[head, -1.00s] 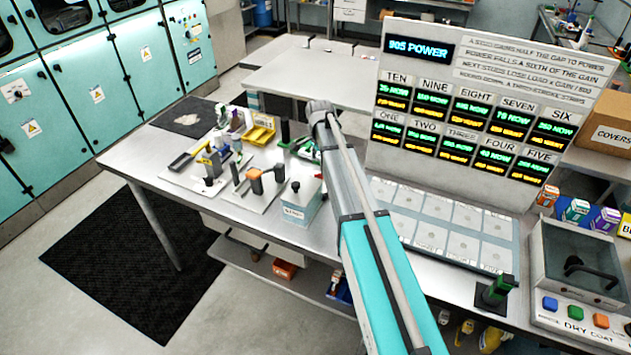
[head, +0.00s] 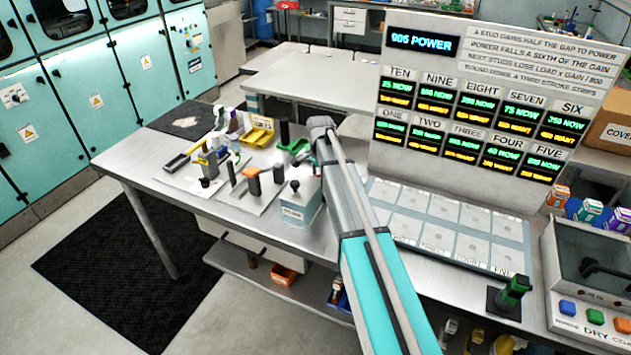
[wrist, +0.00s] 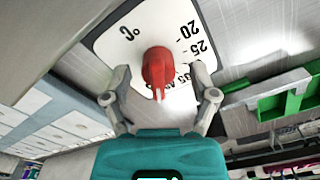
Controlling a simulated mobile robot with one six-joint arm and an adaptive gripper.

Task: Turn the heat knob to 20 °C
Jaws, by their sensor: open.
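In the wrist view a red knob (wrist: 157,68) sits on a white dial plate (wrist: 112,42). The plate carries a °C mark and the numbers 20 and 25, with more print partly hidden behind the knob. The knob's narrow end points down in this view, away from the 20 at upper right. My gripper (wrist: 160,73) is open, with one finger on each side of the knob and a visible gap on both sides. In the head view my arm hides the dial and my fingers.
A green tray-like part (wrist: 283,95) lies right of my gripper in the wrist view. In the head view, a large display board (head: 440,190) stands right of my arm. Tools, a yellow bin (head: 257,131) and a small box (head: 301,197) stand left on the bench.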

